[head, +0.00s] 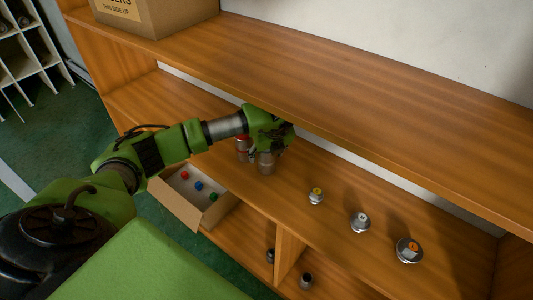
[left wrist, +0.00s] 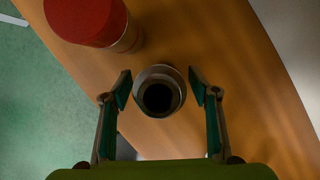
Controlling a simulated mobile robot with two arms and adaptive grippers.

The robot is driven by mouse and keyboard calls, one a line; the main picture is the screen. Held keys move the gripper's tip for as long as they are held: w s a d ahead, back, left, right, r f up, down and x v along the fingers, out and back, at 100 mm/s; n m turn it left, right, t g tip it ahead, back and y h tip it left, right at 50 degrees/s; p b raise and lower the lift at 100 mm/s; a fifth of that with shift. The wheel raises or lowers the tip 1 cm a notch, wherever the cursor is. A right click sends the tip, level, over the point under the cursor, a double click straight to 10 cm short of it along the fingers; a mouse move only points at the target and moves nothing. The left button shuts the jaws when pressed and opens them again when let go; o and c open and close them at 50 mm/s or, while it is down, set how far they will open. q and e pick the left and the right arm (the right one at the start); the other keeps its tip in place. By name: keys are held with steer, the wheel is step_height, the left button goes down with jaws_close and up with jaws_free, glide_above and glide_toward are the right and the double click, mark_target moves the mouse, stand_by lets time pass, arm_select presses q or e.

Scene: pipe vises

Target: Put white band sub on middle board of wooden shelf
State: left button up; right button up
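A grey hollow cylinder (head: 265,163), likely the sub, stands upright on the middle board (head: 300,170) of the wooden shelf. Its dark open bore shows in the left wrist view (left wrist: 158,96), with a pale rim; I cannot make out a white band. My left gripper (head: 268,142) reaches in under the upper board, just above the cylinder. In the left wrist view its two fingers (left wrist: 160,88) are spread on either side of the cylinder, with small gaps. A red-topped cylinder (left wrist: 88,20) stands close beside it, partly hidden in the head view (head: 242,150). My right gripper is not in view.
Three capped metal pieces (head: 360,222) stand in a row to the right on the board. An open box (head: 177,205) with red, blue and green pieces is at the front left. The upper board (head: 330,85) overhangs, bearing a cardboard box (head: 155,15). Dark pieces (head: 306,280) stand below.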

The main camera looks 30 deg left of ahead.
arm_select(q)
steer(key=shift+d+r, duration=0.1)
steer(key=shift+r, duration=0.2)
steer(key=shift+s+d+r+p, duration=0.1)
steer(key=shift+s+r+p, duration=0.05)
steer(key=shift+r+p, duration=0.35)
steer(key=s+d, duration=0.2)
steer(key=d, duration=0.1)
steer(key=s+d+p, duration=0.1)
steer(key=s+d, duration=0.1)
steer(key=d, duration=0.1)
steer(key=s+d, duration=0.3)
steer(key=shift+f, duration=0.2)
steer(key=shift+s+d, duration=0.2)
steer(key=shift+d, duration=0.1)
steer(key=shift+f, duration=0.1)
